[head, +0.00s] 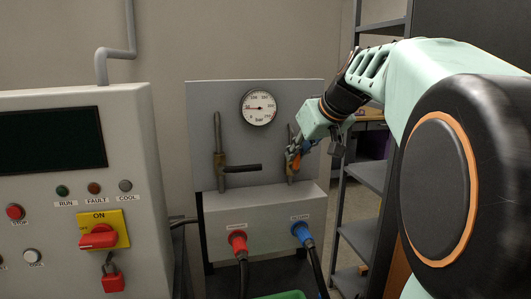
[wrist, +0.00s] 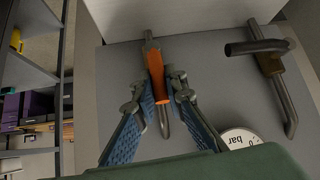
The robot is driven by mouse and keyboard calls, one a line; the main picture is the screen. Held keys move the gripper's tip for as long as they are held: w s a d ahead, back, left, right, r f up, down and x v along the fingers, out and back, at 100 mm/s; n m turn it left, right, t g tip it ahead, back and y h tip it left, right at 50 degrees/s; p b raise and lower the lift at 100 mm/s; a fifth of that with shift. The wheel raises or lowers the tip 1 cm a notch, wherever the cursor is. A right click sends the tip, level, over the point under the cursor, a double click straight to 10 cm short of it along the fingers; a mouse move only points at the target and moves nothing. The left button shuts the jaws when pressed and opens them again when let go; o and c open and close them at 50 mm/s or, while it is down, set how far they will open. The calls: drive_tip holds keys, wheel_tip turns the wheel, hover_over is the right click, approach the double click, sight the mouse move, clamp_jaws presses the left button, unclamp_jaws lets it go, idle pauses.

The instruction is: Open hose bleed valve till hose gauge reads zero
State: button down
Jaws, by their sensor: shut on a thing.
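The right-hand valve (head: 291,171) on the grey panel has an orange lever (wrist: 155,75), lying along its pipe in the wrist view. My gripper (head: 295,154) is at this valve, with its blue-padded fingers on both sides of the lever in the wrist view (wrist: 156,92), shut on it. In the head view the fingers hide much of the lever. The round bar gauge (head: 259,107) is left of the gripper; its needle points left, near the 50 mark. Part of the gauge shows at the bottom of the wrist view (wrist: 240,139).
A left-hand valve (head: 219,174) has a black lever (head: 243,168) pointing right. Red (head: 238,241) and blue (head: 302,233) hose couplings sit below. A control cabinet (head: 60,180) stands left, with a red switch (head: 98,237) on yellow. Metal shelving (head: 365,165) stands right.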

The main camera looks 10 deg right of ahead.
drive_tip(key=c, duration=2)
unclamp_jaws()
drive_tip(key=shift+o, duration=0.2)
drive_tip(key=a+v, duration=0.1)
drive_tip(key=v, duration=0.6)
drive_tip(key=shift+s+d+r, duration=0.15)
drive_tip(key=shift+s+d, duration=0.1)
drive_tip(key=shift+d, duration=0.25)
